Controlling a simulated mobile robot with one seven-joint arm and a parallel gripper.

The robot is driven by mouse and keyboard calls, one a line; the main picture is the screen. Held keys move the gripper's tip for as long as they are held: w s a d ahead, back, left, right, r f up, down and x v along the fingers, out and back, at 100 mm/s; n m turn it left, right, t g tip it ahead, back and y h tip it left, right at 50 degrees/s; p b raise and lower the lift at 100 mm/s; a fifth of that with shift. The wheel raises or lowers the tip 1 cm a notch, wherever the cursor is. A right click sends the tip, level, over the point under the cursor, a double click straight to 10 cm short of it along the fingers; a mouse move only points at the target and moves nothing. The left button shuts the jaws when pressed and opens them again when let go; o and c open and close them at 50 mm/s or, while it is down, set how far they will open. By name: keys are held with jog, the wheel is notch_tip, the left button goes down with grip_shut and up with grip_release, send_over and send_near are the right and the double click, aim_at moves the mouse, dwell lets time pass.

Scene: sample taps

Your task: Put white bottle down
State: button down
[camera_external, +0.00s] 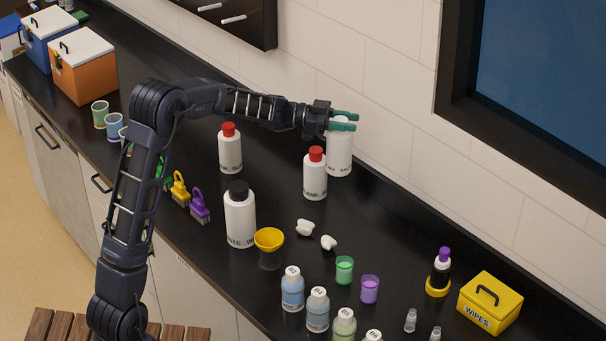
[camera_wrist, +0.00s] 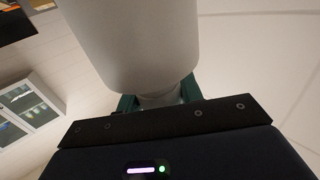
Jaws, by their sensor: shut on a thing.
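A white bottle (camera_external: 340,155) is upright near the wall at the back of the black counter. My gripper (camera_external: 343,121) is shut on its neck from the left, with the teal fingers across the top. In the wrist view the white bottle (camera_wrist: 135,45) fills the upper middle, and the fingers of my gripper (camera_wrist: 160,97) sit either side of its narrow neck. I cannot tell whether the bottle's base touches the counter. Its label is partly hidden by a red-capped bottle (camera_external: 315,176) just in front and to the left.
Another red-capped bottle (camera_external: 230,152) and a black-capped bottle (camera_external: 240,217) stand to the left. White pieces (camera_external: 305,228), a yellow funnel (camera_external: 269,240), cups and small bottles are nearer the front. The counter (camera_external: 410,235) is clear to the right of the held bottle.

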jog(key=s+d+m+g+y, duration=0.15)
jog(key=s+d+g, duration=0.25)
jog(key=s+d, duration=1.2)
notch_tip(320, 180, down, 19)
jog(key=w+d+m, duration=0.1)
jog(key=shift+f, duration=0.15)
jog(key=shift+f+h, duration=0.2)
jog(key=shift+h, duration=0.05)
jog(key=c, duration=0.9)
grip_release()
jog(key=v, duration=1.2)
jog(key=shift+w+r, duration=0.1)
jog(key=shift+r, duration=0.05)
